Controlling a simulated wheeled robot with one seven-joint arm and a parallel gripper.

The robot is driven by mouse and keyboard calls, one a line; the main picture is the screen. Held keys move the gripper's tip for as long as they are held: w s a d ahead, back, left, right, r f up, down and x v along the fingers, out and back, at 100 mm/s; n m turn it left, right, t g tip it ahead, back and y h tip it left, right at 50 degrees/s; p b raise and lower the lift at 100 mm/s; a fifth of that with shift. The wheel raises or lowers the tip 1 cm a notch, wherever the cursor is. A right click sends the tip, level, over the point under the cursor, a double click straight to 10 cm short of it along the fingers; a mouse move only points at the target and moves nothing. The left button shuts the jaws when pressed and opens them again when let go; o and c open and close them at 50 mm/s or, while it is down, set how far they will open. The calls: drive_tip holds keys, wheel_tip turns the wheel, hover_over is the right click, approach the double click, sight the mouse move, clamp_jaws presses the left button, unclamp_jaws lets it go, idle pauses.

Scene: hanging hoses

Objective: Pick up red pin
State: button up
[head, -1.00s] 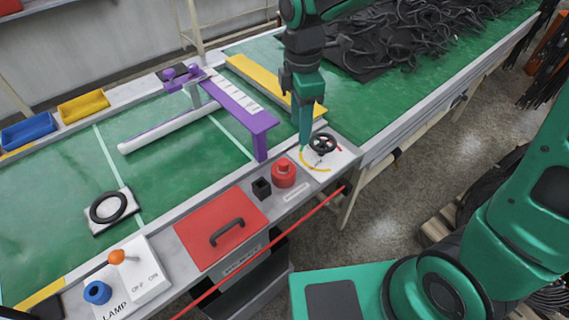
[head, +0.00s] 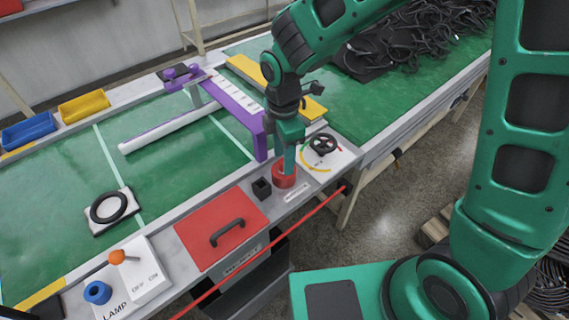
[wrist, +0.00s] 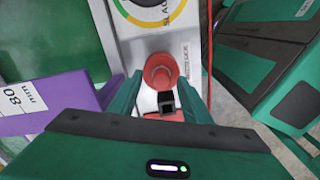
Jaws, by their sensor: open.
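The red pin (head: 280,181) is a short, round red piece on the grey front rail of the table, partly hidden behind my gripper in the head view. In the wrist view the red pin (wrist: 160,70) shows from above, with a round knob on a wider base. My gripper (head: 289,170) points down over the pin. In the wrist view my gripper (wrist: 159,98) is open, with one finger at each side of the picture and the pin between and slightly beyond them. I see no contact with the pin.
A black square socket (head: 262,188) stands close left of the pin. A dial with a black handwheel (head: 323,144) is to the right. A purple bridge (head: 238,101) rises just behind. A red panel with a black handle (head: 222,226) lies left, and a red bar runs along the front.

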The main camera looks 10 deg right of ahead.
drive_tip(key=shift+f, duration=0.6)
clamp_jaws()
drive_tip(key=shift+w+r, duration=0.1)
